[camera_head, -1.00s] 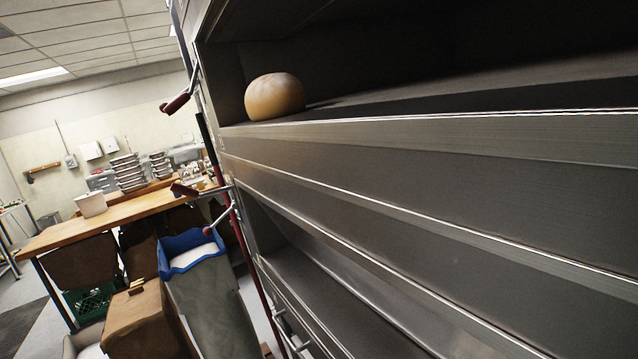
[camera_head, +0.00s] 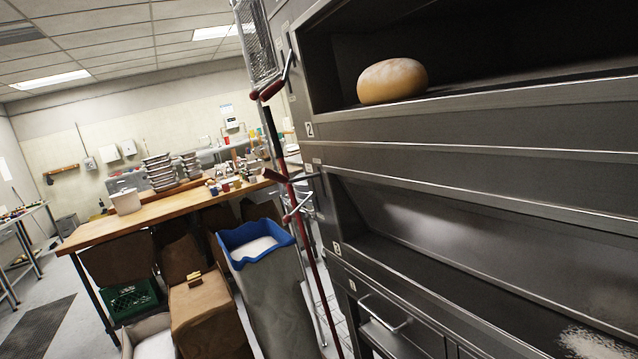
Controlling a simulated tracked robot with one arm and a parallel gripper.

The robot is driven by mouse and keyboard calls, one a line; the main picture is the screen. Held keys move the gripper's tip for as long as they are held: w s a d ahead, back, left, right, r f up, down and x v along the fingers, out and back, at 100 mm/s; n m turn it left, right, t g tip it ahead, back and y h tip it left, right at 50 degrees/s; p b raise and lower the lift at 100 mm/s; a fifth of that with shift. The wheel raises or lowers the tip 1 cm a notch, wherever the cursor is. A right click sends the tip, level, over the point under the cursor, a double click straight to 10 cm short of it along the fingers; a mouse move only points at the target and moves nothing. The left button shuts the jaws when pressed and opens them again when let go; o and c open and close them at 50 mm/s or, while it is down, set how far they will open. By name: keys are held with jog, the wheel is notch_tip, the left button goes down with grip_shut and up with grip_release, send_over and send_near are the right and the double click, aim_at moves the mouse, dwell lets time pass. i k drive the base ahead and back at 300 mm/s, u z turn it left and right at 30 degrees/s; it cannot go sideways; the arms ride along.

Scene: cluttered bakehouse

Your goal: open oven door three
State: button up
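The oven (camera_head: 480,135) is a grey steel deck oven filling the right side. Its upper deck beside the number 2 is open, with a round loaf (camera_head: 392,80) near its left front edge. My gripper is not visible.
A steel bar handle (camera_head: 387,318) is on the front below. A blue-lined bin (camera_head: 254,238), brown sacks (camera_head: 205,315) and a wooden table (camera_head: 165,208) stand left.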

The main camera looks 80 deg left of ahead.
aim_at(589, 276)
jog(key=u, duration=0.35)
jog(key=k, duration=0.1)
jog(key=u, duration=1.5)
jog(key=i, duration=1)
